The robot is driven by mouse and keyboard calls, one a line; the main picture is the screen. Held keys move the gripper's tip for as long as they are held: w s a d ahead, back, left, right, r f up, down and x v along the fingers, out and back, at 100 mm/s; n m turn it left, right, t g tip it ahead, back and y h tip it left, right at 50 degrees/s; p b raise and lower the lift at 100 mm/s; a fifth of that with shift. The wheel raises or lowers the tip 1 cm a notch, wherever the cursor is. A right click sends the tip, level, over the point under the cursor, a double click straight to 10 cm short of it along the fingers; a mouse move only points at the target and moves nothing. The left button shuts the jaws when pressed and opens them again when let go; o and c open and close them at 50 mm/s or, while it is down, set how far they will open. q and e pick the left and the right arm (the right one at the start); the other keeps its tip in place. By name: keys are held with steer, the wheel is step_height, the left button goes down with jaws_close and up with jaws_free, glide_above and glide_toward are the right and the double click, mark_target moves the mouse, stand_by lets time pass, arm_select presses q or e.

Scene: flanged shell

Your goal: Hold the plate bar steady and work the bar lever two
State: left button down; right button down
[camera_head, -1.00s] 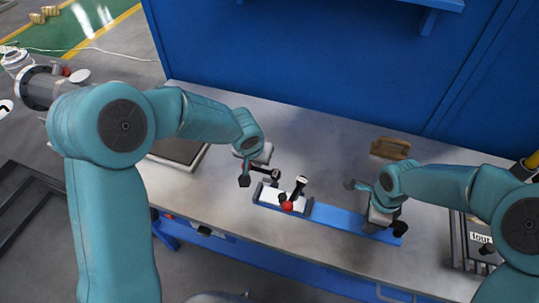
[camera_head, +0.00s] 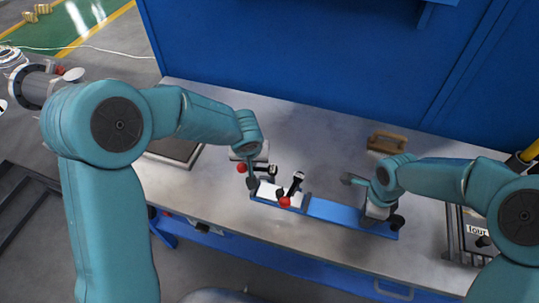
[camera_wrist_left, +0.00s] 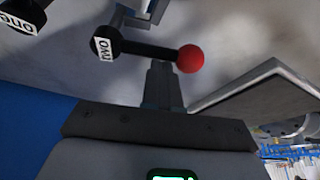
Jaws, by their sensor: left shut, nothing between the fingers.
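The blue plate bar (camera_head: 335,212) lies on the bench, with a white block (camera_head: 268,188) at its left end. Bar lever two (camera_head: 260,169) has a red ball and a black, labelled end; it also shows in the left wrist view (camera_wrist_left: 145,48), marked TWO. Lever one (camera_wrist_left: 20,20) is partly cut off there; in the head view a second red-ball lever (camera_head: 291,190) stands tilted over the block. My left gripper (camera_head: 252,184) is shut and empty, close by lever two's ball; contact is unclear. My right gripper (camera_head: 378,212) is at the bar's right end; its fingers are hidden.
A brown wooden object (camera_head: 388,142) lies on the bench behind the right arm. A dark tray (camera_head: 175,151) is at the left and a labelled box (camera_head: 470,235) at the right. A blue wall closes the back. Bare bench lies in front of the wall.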

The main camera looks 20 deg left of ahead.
arm_select(q)
steer(key=n, duration=0.1)
steer(key=s+n+y, duration=0.1)
steer(key=n, duration=0.1)
steer(key=shift+s+d, duration=0.15)
steer(key=shift+s, duration=0.1)
steer(key=s+d+n+g, duration=0.1)
steer(key=n, duration=0.2)
steer(key=s+d+n+y, duration=0.1)
steer(key=n, duration=0.2)
steer(key=s+n+g, duration=0.1)
steer(key=n, duration=0.2)
steer(key=shift+s+d+g+y, duration=0.25)
steer(key=shift+d+g+y, duration=0.05)
steer(key=shift+d+y, duration=0.1)
steer(key=shift+s+d, duration=0.15)
steer(key=shift+d, duration=0.3)
steer(key=shift+a, duration=0.4)
step_height(320, 180, up, 10)
